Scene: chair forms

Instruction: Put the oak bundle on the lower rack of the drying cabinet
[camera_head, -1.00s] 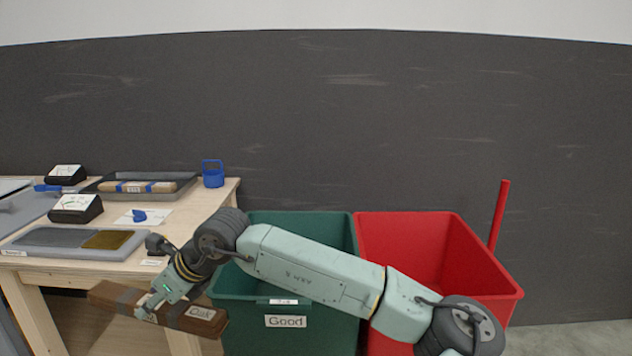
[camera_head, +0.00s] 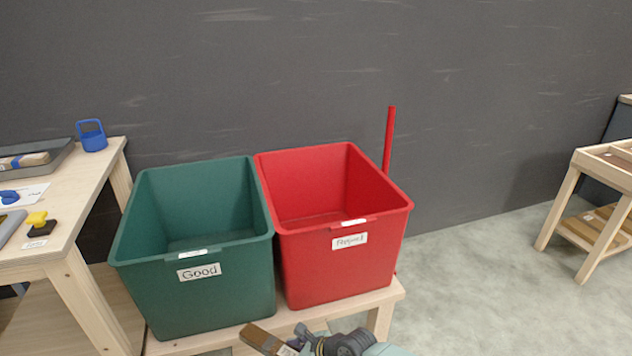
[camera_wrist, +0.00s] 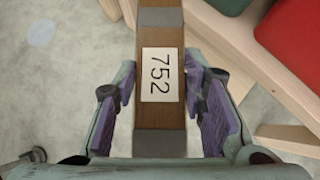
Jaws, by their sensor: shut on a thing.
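A dark brown wooden bundle with grey bands and a label reading 752 (camera_wrist: 163,118) lies lengthwise between the purple-padded fingers of my gripper (camera_wrist: 162,85) in the wrist view. My gripper is shut on it. In the head view only one end of the bundle (camera_head: 262,338) shows at the bottom edge, in front of the bins' stand; most of my gripper is cut off there. I cannot make out the drying cabinet or its lower rack for certain. A dark panel (camera_head: 621,135) at the right edge is only partly in view.
A green Good bin (camera_head: 195,290) and a red Reject bin (camera_head: 345,265) stand on a low wooden stand. A workbench (camera_head: 85,190) is at left. A wooden table (camera_head: 590,165) with pieces on its lower shelf stands at right. Floor between is clear.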

